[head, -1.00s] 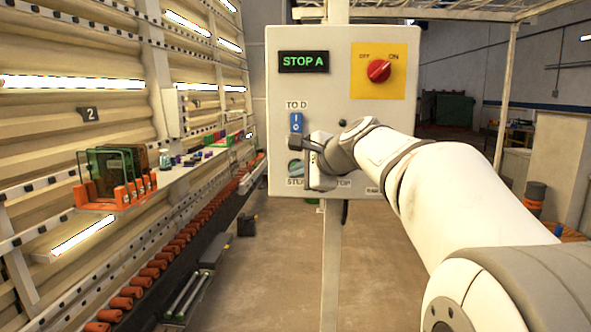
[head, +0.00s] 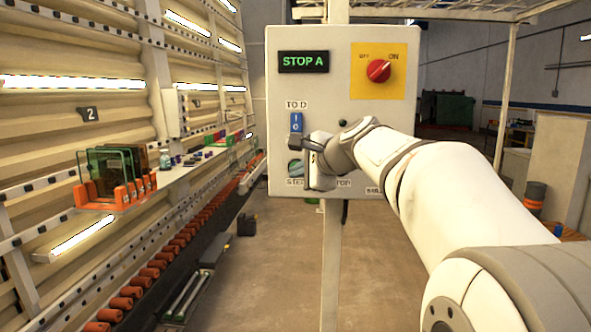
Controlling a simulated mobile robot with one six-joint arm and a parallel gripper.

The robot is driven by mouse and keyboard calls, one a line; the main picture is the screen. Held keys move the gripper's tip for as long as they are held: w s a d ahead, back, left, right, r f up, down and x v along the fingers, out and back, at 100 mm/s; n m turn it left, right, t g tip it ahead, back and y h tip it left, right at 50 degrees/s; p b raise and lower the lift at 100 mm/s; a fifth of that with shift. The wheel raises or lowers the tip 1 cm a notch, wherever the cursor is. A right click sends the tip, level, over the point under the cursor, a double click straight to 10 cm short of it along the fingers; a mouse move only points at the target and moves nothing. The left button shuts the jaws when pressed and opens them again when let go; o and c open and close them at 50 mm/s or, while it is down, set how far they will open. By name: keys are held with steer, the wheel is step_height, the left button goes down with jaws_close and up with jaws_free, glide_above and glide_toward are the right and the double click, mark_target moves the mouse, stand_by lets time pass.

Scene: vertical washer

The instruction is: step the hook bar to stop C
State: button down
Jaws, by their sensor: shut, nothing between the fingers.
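The control panel (head: 400,150) is a light grey box. Its display (head: 303,62) reads "STOP A" in green. My gripper (head: 297,144) is shut and empty in front of the panel, between the blue switch and the green button. The hook bar is not identifiable.
A red rotary switch (head: 378,71) on a yellow plate points toward ON. At left, a slatted wall has a shelf with glass panes in an orange rack (head: 112,198). A row of orange rollers (head: 150,272) runs below.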

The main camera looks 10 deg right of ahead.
steer(key=shift+w, duration=0.1)
stand_by(0.5)
steer(key=shift+w+d, duration=0.1)
steer(key=shift+w, duration=0.2)
steer(key=shift+w+d, duration=0.2)
steer(key=shift+w, duration=0.3)
stand_by(0.8)
steer(key=shift+s+a, duration=0.3)
steer(key=shift+s, duration=0.6)
